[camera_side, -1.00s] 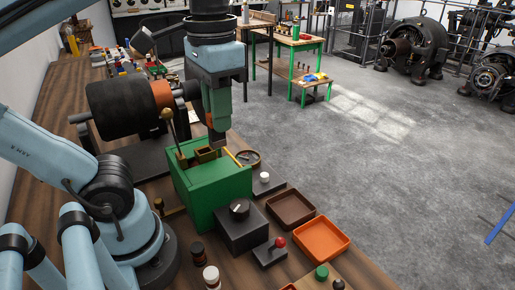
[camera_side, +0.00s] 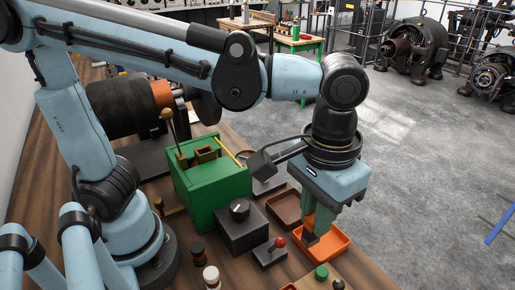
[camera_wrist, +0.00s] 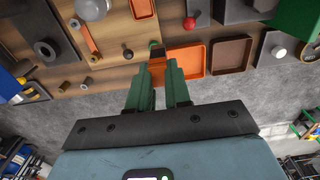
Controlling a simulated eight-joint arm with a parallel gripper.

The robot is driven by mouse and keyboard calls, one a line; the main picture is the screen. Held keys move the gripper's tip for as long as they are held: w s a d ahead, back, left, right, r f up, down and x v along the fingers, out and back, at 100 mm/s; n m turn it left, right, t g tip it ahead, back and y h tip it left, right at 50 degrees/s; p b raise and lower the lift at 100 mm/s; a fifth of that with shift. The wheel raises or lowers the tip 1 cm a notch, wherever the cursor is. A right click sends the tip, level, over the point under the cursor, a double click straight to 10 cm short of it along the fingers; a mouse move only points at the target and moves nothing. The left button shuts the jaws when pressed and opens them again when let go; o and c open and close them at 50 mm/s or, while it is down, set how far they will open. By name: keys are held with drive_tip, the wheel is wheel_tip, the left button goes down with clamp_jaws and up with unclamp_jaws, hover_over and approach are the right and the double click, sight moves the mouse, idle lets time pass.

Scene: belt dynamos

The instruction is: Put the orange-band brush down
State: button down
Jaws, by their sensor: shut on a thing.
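My gripper (camera_side: 311,236) points down over the orange tray (camera_side: 341,246) at the front right of the bench. In the wrist view my gripper (camera_wrist: 162,68) is shut on the orange-band brush (camera_wrist: 157,74); its orange part shows between the green fingers, with a dark end beyond. The orange tray (camera_wrist: 188,59) shows just right of the fingertips there. In the side view the fingers and wrist hide most of the brush, and I cannot tell whether it touches the tray floor.
A brown tray (camera_side: 282,207) lies behind the orange one. A green box (camera_side: 206,196) and a dark box with a knob (camera_side: 241,230) stand to the left. A red-ball lever (camera_side: 279,242) and a green-topped piece (camera_side: 321,272) are close by.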

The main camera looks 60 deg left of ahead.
drive_tip(key=d+f, duration=0.2)
hover_over(321, 241)
wheel_tip(321, 241, down, 6)
drive_tip(key=f, duration=0.1)
drive_tip(key=shift+f, duration=1.75)
drive_tip(key=shift+w+f, duration=0.1)
drive_tip(key=shift+f, duration=0.05)
drive_tip(key=c, duration=1.1)
unclamp_jaws()
